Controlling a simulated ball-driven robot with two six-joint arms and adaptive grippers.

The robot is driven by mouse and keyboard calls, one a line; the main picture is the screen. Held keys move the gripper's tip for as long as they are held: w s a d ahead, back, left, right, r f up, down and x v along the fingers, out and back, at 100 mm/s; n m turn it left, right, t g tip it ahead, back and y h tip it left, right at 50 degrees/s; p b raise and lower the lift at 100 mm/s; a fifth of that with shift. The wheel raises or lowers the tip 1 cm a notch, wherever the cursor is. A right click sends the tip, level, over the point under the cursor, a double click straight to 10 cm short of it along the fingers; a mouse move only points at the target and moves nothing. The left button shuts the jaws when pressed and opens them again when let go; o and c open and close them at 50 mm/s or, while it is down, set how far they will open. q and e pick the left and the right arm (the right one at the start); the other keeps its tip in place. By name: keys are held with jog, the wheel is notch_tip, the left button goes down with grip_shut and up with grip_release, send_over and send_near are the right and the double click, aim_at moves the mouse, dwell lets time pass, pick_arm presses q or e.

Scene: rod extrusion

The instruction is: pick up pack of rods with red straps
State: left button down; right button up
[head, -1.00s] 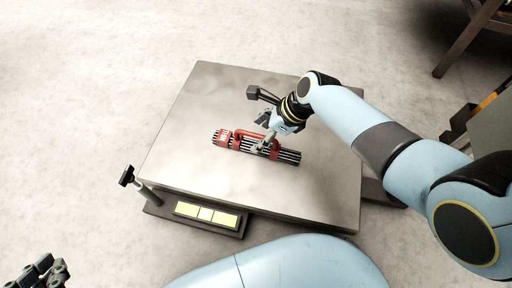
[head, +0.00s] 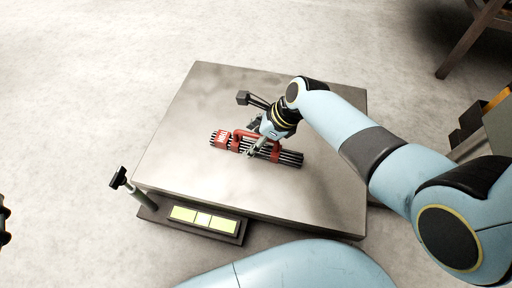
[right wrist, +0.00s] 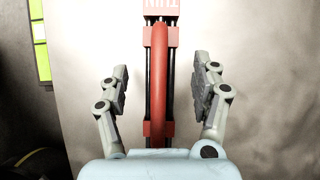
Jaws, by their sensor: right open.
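The pack of dark rods with red straps and a red handle (head: 290,157) lies on the grey metal platform (head: 185,178). My right gripper (head: 254,148) is over the middle of the pack, by the handle. In the right wrist view the pack (right wrist: 160,75) runs lengthwise between the two spread fingers, with a gap on each side. The right gripper is open and holds nothing. A small dark part of my left gripper (head: 3,222) shows at the left edge of the head view; its fingers are mostly cut off.
The platform has a dark base with yellow-green panels (head: 203,218) along its front and a short post with a black knob (head: 120,178) at its left corner. The platform top around the pack is clear. A brown wooden piece of furniture (head: 470,38) stands at the upper right.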

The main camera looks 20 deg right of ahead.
jog(key=shift+b+x, duration=0.95)
jog(key=shift+x, duration=0.3)
pick_arm(q)
jog(key=w+d+r+m+t+h, duration=0.1)
jog(key=r+t, duration=0.4)
jog(key=r, duration=0.8)
jog(key=shift+w+d+m+t+h, duration=0.25)
jog(key=shift+w+m+t+h, duration=0.15)
jog(key=shift+w+h, duration=0.6)
pick_arm(e)
grip_shut()
